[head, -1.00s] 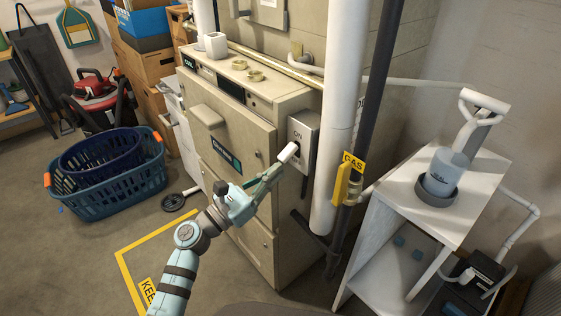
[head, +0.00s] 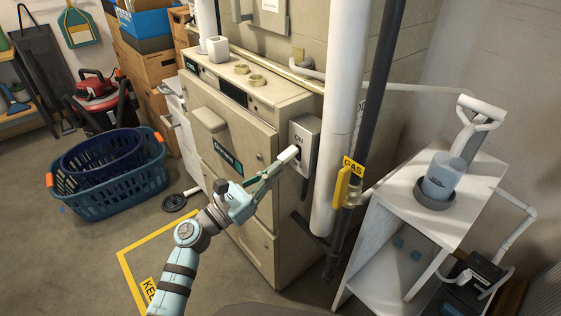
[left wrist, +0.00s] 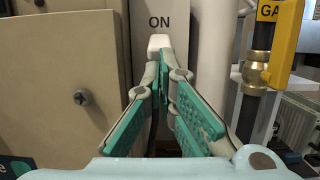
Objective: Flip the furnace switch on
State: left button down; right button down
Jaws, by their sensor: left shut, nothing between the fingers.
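The furnace switch is a grey box (head: 305,136) marked ON, fixed to the right side of the beige furnace (head: 232,128). Its white lever (head: 289,154) sticks out towards me below the word ON. In the left wrist view the lever's white end (left wrist: 158,42) shows just beyond the fingertips. My left gripper (head: 280,166) is shut and empty, with its tips right at the lever from below. In the left wrist view its green-padded fingers (left wrist: 161,62) meet under the lever and hide its lower part. I cannot tell whether they touch it. My right gripper is not in view.
A white pipe (head: 342,120) and a dark gas pipe with a yellow handle (head: 341,186) stand close to the right of the switch. A white shelf stand (head: 400,200) is further right. Blue laundry baskets (head: 110,190) stand left on the floor.

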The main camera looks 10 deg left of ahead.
pick_arm(q)
jog(key=b+v, duration=0.1)
jog(key=v, duration=0.5)
jog(key=shift+s+a+r+b, duration=0.25)
jog(key=shift+s+a+b, duration=0.05)
jog(key=shift+s+b, duration=0.05)
dwell(0.5)
